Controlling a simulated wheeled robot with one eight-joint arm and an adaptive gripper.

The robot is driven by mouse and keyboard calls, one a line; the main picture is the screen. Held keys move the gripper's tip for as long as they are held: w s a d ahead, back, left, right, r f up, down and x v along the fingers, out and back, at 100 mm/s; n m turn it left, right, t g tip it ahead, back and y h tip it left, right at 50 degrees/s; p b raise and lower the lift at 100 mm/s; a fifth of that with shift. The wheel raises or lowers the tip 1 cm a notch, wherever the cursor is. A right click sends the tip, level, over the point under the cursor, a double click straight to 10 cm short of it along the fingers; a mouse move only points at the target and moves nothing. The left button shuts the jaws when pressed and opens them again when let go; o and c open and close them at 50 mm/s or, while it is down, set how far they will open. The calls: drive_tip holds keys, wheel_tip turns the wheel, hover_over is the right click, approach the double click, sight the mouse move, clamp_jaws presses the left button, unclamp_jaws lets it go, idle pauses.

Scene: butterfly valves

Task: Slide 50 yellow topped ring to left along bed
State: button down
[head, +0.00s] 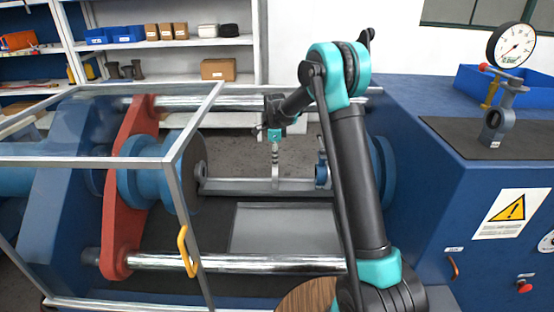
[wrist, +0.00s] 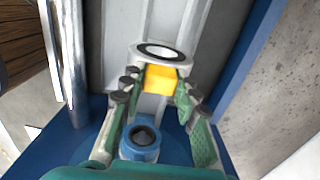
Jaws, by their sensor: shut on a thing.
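My gripper (head: 275,152) points straight down over the bed (head: 240,186) in the head view, with one finger seen edge-on. In the wrist view my two green fingers (wrist: 156,82) are closed against the sides of a yellow block (wrist: 161,79), which is the top of the ring. A pale round face with a dark circle (wrist: 158,52) shows just beyond it. In the head view the ring is a thin grey upright, its yellow top not visible. A blue ring-shaped piece (head: 321,174) stands on the bed to the right; it also shows in the wrist view (wrist: 140,142).
A dark grey disc (head: 200,176) stands at the bed's left end, beside a blue flange and red plate (head: 126,190). Steel bars (head: 225,263) run in front and behind. A wire frame with a yellow handle (head: 187,251) stands at front left. The bed between disc and gripper looks clear.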

drive_tip(key=shift+a, duration=4.2)
drive_tip(key=c, duration=1.1)
unclamp_jaws()
drive_tip(key=shift+o, duration=0.2)
drive_tip(key=shift+r, duration=0.1)
